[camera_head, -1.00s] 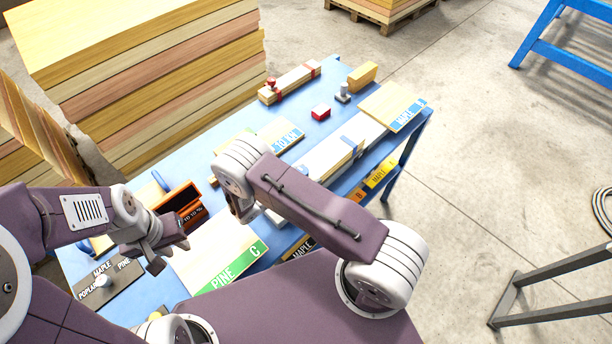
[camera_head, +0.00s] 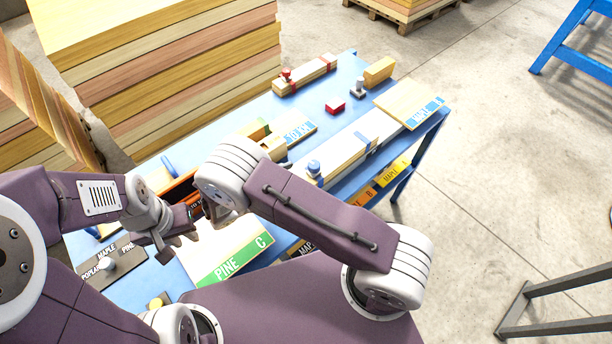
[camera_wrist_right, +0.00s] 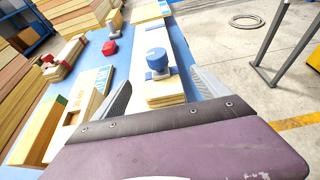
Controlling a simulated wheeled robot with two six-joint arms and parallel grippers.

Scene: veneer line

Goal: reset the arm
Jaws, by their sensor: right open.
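My right arm (camera_head: 315,215) crosses the head view from lower right, over the near part of the blue table (camera_head: 345,75). Its gripper is mostly hidden behind the arm there. In the right wrist view my right gripper (camera_wrist_right: 160,88) is open, with its two fingers wide apart and nothing gripped. A blue-capped stamp (camera_wrist_right: 157,60) on a pale wood strip shows beyond and between the fingers; it also shows in the head view (camera_head: 314,168). My left gripper (camera_head: 178,238) is at the table's left part, its fingers apart, near the dark orange box (camera_head: 180,188).
A PINE C board (camera_head: 228,250) lies below the right arm. A red block (camera_head: 335,106), a red-handled stamp (camera_head: 287,75) and a MAPLE board (camera_head: 410,102) lie further back. Veneer stacks (camera_head: 165,70) rise behind the table. Open floor (camera_head: 500,150) lies to the right.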

